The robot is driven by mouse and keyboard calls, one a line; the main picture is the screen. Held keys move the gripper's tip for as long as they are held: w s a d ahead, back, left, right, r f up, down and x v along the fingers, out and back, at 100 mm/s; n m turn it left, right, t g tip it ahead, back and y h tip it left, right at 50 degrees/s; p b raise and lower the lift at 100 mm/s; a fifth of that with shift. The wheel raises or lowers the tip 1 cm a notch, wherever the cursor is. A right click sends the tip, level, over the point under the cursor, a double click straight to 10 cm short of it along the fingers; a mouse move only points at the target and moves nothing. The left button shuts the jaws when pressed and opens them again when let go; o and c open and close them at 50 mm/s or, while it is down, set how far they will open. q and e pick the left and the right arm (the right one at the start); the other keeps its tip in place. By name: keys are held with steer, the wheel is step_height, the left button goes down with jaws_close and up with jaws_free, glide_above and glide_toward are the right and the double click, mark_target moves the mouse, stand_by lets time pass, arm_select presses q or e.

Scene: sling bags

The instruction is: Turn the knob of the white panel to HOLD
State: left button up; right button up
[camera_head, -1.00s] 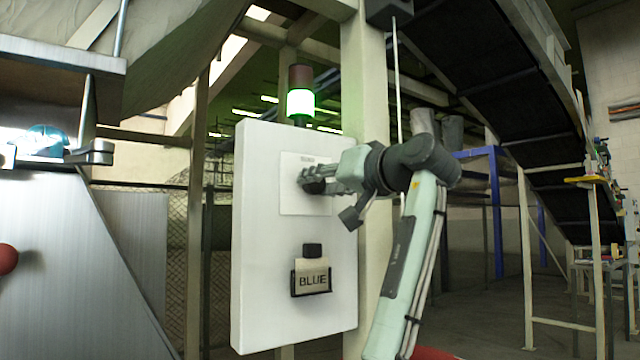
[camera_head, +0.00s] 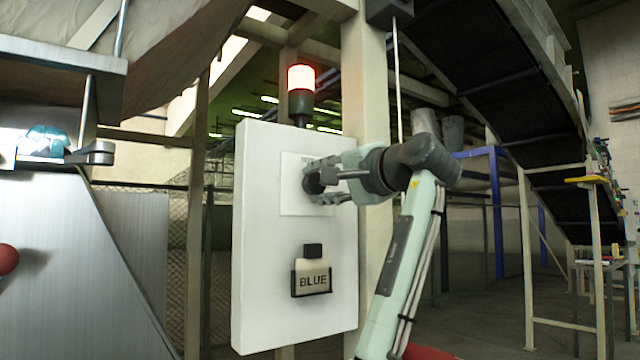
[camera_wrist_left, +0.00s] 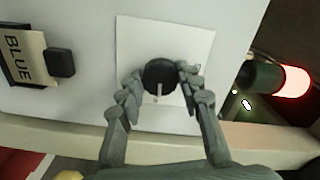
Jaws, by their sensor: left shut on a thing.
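The white panel (camera_head: 250,300) stands upright on a post, with a white label plate (camera_head: 290,205) on its upper part. A round black knob (camera_head: 311,183) sits on the plate; it also shows in the left wrist view (camera_wrist_left: 159,75). My left gripper (camera_head: 322,183) is shut on the knob, with one finger on each side of it in the left wrist view (camera_wrist_left: 160,84). The knob's white mark points toward the bottom of the wrist view. The lettering above the knob is too small and partly hidden to read. My right gripper is not in view.
A signal lamp (camera_head: 301,80) above the panel is lit red. A tag marked BLUE (camera_head: 312,282) sits in a black holder lower on the panel. A beige post (camera_head: 368,90) rises behind the panel. Metal structures stand at the left, and a dark conveyor rises at the right.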

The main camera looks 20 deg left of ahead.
arm_select(q)
steer(key=shift+m, duration=0.7)
steer(key=o, duration=1.2)
steer(key=shift+c, duration=0.2)
steer(key=v, duration=1.2)
